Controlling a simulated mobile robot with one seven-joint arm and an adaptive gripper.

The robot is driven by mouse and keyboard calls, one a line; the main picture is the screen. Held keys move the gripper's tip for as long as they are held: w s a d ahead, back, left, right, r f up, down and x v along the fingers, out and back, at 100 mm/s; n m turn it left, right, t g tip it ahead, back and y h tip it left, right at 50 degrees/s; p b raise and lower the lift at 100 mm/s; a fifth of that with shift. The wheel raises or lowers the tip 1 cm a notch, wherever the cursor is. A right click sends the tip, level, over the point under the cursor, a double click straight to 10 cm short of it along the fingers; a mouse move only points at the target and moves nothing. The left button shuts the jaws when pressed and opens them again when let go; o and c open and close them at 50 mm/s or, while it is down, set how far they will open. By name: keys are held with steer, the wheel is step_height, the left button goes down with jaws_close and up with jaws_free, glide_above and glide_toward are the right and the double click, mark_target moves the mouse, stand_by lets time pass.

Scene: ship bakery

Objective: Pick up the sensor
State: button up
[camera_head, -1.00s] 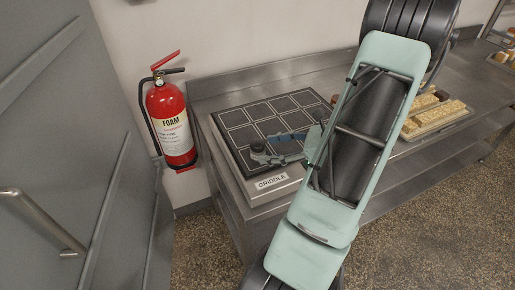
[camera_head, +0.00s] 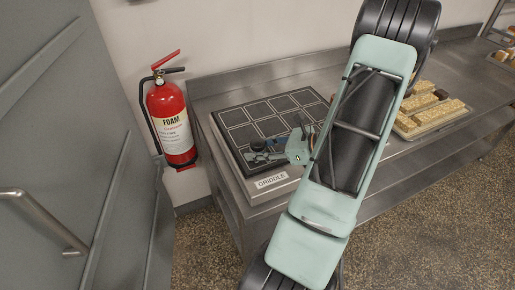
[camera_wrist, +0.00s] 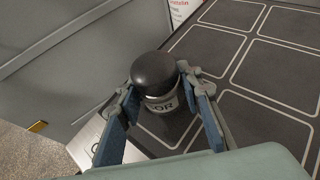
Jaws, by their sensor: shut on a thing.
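The sensor is a small black-domed cylinder with a grey lettered band, seen in the wrist view (camera_wrist: 155,76). In the head view the sensor (camera_head: 257,146) is a small dark shape at the front left of the griddle. My gripper (camera_wrist: 157,98) has its blue and grey fingers on either side of the sensor's band, shut on it. In the head view my gripper (camera_head: 268,154) is low over the griddle and partly hidden by my arm. I cannot tell whether the sensor touches the griddle top.
The griddle (camera_head: 238,118) has a dark top with outlined squares and a front label. A red fire extinguisher (camera_head: 170,120) hangs on the wall at left, beside a grey door (camera_head: 60,130). A tray of baked goods (camera_head: 408,127) is on the steel counter at right.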

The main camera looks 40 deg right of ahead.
jaws_close()
